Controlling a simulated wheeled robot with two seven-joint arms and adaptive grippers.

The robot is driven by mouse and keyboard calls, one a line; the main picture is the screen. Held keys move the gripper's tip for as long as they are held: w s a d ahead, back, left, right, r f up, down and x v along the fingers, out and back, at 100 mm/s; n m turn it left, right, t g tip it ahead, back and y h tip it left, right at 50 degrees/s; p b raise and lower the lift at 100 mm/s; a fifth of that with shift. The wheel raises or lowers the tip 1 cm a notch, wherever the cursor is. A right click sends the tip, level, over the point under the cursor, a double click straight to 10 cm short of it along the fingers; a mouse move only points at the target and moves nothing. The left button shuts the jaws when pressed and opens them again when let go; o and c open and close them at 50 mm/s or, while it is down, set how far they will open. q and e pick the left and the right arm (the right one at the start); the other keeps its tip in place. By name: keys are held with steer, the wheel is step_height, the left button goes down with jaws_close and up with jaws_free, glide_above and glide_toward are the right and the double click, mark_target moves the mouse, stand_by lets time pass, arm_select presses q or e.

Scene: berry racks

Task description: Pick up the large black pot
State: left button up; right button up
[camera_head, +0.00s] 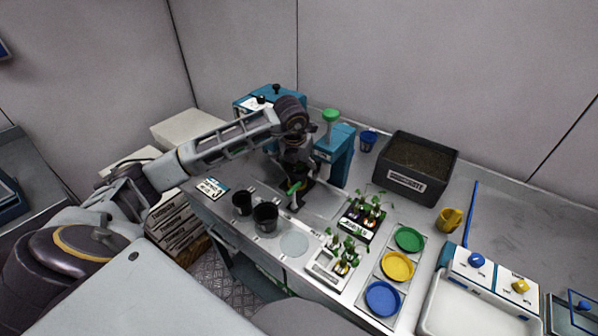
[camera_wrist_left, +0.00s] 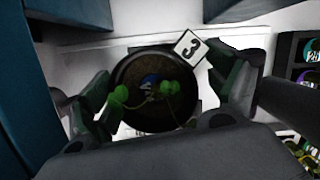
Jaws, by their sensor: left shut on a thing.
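My left gripper (camera_head: 296,190) is low over the bench, in front of the teal device. In the left wrist view its fingers (camera_wrist_left: 165,105) are closed on both sides of a round black pot (camera_wrist_left: 122,78). This pot holds dark soil, small green leaves and a blue mark, with a white "3" tag (camera_wrist_left: 190,47) at its rim. The gripper mostly hides it in the head view. Two empty black pots stand upright to the left of the gripper: a smaller one (camera_head: 242,204) and a larger one (camera_head: 266,218). My right gripper is not in view.
A teal device (camera_head: 337,155) with a green knob stands just behind the gripper. A soil-filled black crate (camera_head: 405,185) is at the back. Seedling trays (camera_head: 327,270) and green, yellow and blue dishes (camera_head: 396,266) lie to the right. A yellow cup (camera_head: 448,220) stands beyond.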

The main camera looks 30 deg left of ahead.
arm_select(q)
steer(key=shift+s+r, duration=0.1)
steer(key=shift+r, duration=0.05)
steer(key=shift+s+a+r, duration=0.1)
steer(key=shift+s+r, duration=0.25)
steer(key=shift+s, duration=0.1)
steer(key=s+r+b, duration=0.2)
steer(key=s+r, duration=0.5)
steer(key=s, duration=0.5)
steer(key=shift+s+a+b, duration=0.4)
steer(key=shift+a, duration=0.05)
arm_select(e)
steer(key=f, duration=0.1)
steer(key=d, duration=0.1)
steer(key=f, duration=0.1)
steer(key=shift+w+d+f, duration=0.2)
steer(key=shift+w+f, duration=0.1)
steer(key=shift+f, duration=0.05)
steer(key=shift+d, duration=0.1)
